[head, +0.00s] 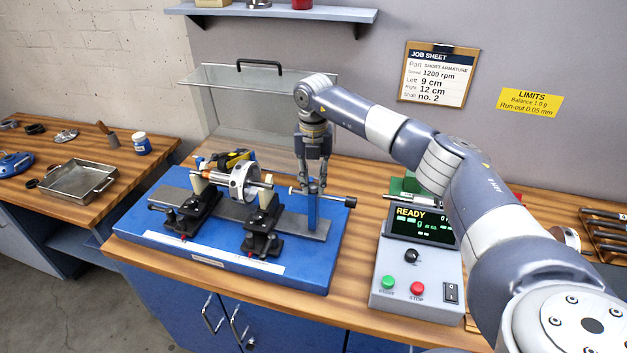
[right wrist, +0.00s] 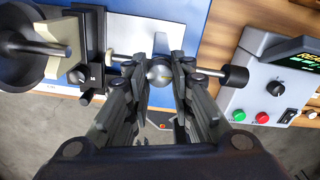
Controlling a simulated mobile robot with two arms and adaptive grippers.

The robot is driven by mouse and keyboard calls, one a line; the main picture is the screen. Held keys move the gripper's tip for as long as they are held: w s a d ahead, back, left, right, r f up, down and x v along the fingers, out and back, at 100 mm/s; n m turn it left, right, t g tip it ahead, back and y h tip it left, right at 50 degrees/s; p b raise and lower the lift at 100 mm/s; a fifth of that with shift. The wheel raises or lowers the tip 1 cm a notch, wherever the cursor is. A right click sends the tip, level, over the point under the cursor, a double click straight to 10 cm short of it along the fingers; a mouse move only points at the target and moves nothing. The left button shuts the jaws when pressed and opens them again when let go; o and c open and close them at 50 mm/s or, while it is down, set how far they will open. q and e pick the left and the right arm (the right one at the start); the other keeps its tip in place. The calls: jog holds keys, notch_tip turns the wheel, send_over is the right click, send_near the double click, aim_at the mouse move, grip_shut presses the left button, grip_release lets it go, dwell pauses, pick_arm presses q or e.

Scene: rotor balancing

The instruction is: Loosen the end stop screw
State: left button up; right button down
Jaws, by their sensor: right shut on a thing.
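The end stop is a blue post (head: 312,214) at the right end of the blue balancing machine (head: 222,262). A thin metal rod (head: 334,199) runs level through it, with a black knob (head: 351,202) at its right end. My right gripper (head: 314,188) points down at the top of the post. In the right wrist view its fingers close on the round silver end stop screw (right wrist: 158,72), one finger on each side. The rod (right wrist: 207,73) and black knob (right wrist: 235,75) show right of the fingers. The screw is mostly hidden in the head view. My left gripper is out of view.
The rotor (head: 244,182) rests on two black supports left of the post. A grey control box (head: 416,278) reading READY stands right of the machine. A clear guard (head: 250,85) is raised behind. A metal tray (head: 75,182) lies on the left bench.

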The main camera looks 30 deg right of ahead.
jog(key=shift+n+b, duration=0.45)
jog(key=shift+n, duration=0.75)
jog(key=n+b, duration=0.1)
jog(key=n, duration=0.2)
jog(key=shift+n, duration=0.3)
jog(key=n, duration=0.3)
jog(key=shift+n+b, duration=0.35)
jog(key=shift+n, duration=0.05)
jog(key=n, duration=0.3)
jog(key=shift+n, duration=0.3)
jog(key=n+b, duration=0.1)
jog(key=n, duration=0.2)
jog(key=shift+n, duration=0.3)
jog(key=n, duration=0.3)
jog(key=shift+n, duration=0.3)
jog(key=n, duration=0.6)
jog(key=shift+n, duration=0.3)
